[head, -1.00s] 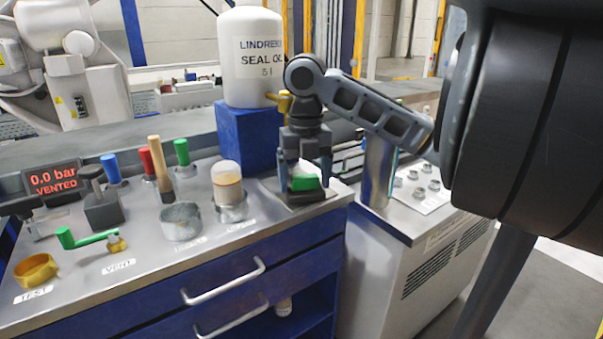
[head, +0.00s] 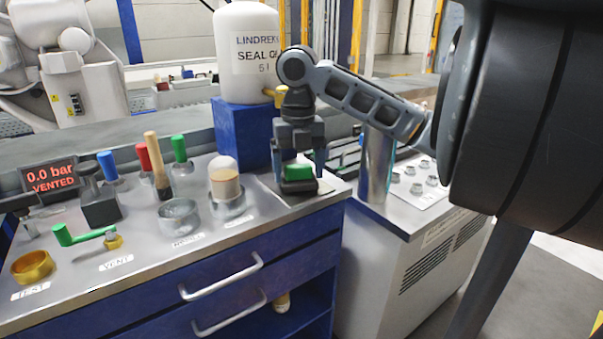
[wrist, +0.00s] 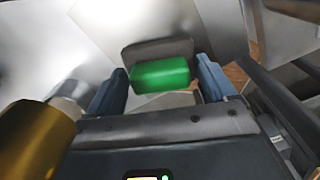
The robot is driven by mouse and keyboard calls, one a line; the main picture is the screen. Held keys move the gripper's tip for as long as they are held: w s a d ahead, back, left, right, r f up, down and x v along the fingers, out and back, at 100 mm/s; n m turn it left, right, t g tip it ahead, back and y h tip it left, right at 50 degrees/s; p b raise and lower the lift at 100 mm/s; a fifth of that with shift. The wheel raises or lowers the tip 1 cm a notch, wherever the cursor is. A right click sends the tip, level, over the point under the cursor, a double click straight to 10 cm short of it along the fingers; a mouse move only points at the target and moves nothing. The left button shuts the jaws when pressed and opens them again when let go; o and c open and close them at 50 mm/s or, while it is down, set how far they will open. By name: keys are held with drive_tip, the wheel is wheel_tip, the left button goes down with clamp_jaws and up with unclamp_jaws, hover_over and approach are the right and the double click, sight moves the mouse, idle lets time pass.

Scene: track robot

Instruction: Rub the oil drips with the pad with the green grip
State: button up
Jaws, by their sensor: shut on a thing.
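The pad with the green grip (head: 299,172) is at the right front corner of the bench top, its dark base (head: 300,187) low over the metal plate there. My gripper (head: 299,168) points down and is shut on the green grip. In the wrist view the green grip (wrist: 161,75) lies between my two blue-grey fingers (wrist: 163,88), with the dark pad base (wrist: 155,52) beyond it. I cannot tell whether the pad touches the surface. I cannot make out the oil drips in either view.
A white oil bottle (head: 248,55) stands on a blue block (head: 245,135) behind my gripper. To the left are a capped cup (head: 225,180), a metal ring (head: 180,215), a green-handled lever (head: 85,236) and several coloured handles. A metal cylinder (head: 378,170) stands right.

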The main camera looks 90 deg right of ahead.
sight(310, 183)
drive_tip(key=shift+d, duration=0.2)
drive_tip(key=shift+s+d+f+b, duration=0.15)
drive_tip(key=shift+s+d+b, duration=0.05)
drive_tip(key=shift+s+b, duration=0.1)
drive_tip(key=shift+s+a, duration=0.5)
drive_tip(key=shift+a, duration=0.15)
drive_tip(key=shift+s+a+f, duration=0.35)
drive_tip(key=shift+s+a, duration=0.2)
drive_tip(key=shift+a, duration=0.2)
drive_tip(key=shift+r, duration=0.1)
drive_tip(key=shift+w, duration=0.1)
drive_tip(key=shift+w+d+r, duration=0.1)
drive_tip(key=shift+w+d, duration=0.4)
drive_tip(key=shift+d, duration=0.2)
drive_tip(key=shift+w+d, duration=0.5)
drive_tip(key=shift+d, duration=0.2)
drive_tip(key=shift+r, duration=0.2)
